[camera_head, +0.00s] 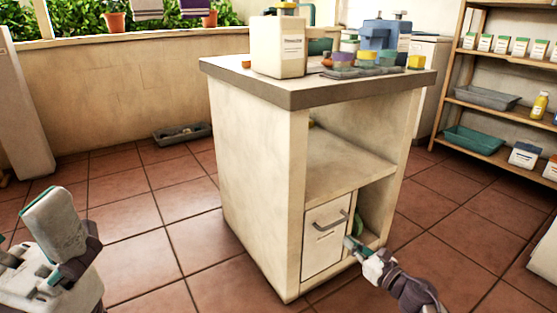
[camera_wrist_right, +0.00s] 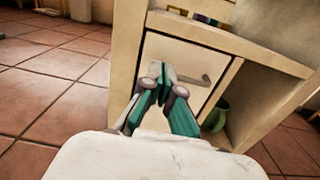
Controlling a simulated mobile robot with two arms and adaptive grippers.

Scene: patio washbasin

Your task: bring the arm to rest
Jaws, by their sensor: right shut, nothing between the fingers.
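My right gripper (camera_head: 352,245) is low in front of the washbasin cabinet, near the right edge of its small white door (camera_head: 322,245). In the wrist view the right gripper's fingers (camera_wrist_right: 164,84) are together with nothing between them, in front of the door (camera_wrist_right: 185,62). The door has a grey bar handle (camera_head: 331,222), which also shows beside the fingers in the wrist view (camera_wrist_right: 196,78). I cannot tell whether the fingertips touch the door.
The cabinet's counter (camera_head: 245,79) carries a white canister (camera_head: 278,48), a blue container (camera_head: 380,35) and small jars. A green vessel (camera_wrist_right: 216,114) stands in the opening right of the door. A shelf rack (camera_head: 455,75) stands at right. Tiled floor (camera_head: 135,215) is clear at left.

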